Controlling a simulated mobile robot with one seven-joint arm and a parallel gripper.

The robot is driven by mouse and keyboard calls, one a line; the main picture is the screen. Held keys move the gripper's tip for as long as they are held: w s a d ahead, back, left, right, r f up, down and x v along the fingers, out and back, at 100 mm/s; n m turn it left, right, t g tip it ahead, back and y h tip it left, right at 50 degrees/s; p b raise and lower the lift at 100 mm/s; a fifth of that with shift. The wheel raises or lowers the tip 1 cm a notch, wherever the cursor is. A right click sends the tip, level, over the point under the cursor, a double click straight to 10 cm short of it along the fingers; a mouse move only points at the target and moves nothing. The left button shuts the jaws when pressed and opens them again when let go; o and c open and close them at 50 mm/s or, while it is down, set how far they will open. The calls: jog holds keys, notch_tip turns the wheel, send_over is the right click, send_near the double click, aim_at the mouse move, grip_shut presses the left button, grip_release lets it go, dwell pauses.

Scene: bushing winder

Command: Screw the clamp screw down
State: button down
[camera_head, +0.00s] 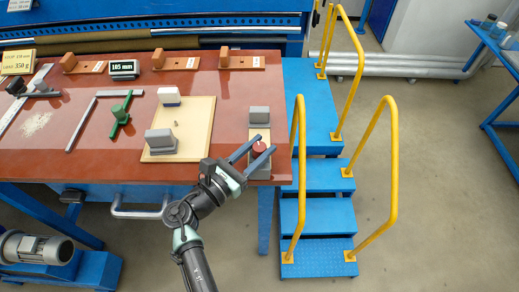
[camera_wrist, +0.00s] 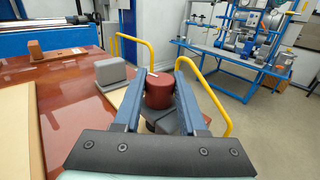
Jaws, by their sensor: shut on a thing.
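The clamp screw has a dark red round knob (camera_head: 259,148) near the right end of the red table, on a grey base (camera_head: 260,168). In the wrist view the knob (camera_wrist: 159,90) is a red cylinder with a small light mark on its top. My gripper (camera_head: 252,146) has its two blue-grey fingers on either side of the knob and is shut on it. In the wrist view the fingertips (camera_wrist: 160,70) reach along both sides of the knob. The thread below the knob is hidden.
A grey block (camera_head: 259,115) stands just behind the clamp on a light strip. A beige board (camera_head: 203,120) with grey and white blocks lies to the left. Blue steps with yellow rails (camera_head: 394,165) stand close to the table's right edge.

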jog(key=m+g+h+b, duration=0.1)
jog(key=g+b, duration=0.1)
jog(key=m+g+h+b, duration=0.3)
jog(key=m+g+b, duration=0.1)
jog(key=g+b, duration=0.1)
jog(key=shift+w+a+f+h, duration=0.1)
jog(key=shift+f+h, duration=0.15)
jog(key=shift+h, duration=0.15)
jog(key=m+g+b, duration=0.2)
jog(key=b, duration=0.1)
jog(key=shift+r+h, duration=0.1)
jog(key=shift+h, duration=0.3)
jog(key=shift+r+m+g+b, duration=0.1)
jog(key=shift+m+g+b, duration=0.3)
jog(key=shift+g+b, duration=0.15)
jog(key=shift+r+g, duration=0.1)
jog(key=shift+g, duration=0.25)
jog(key=shift+c, duration=2.3)
grip_release()
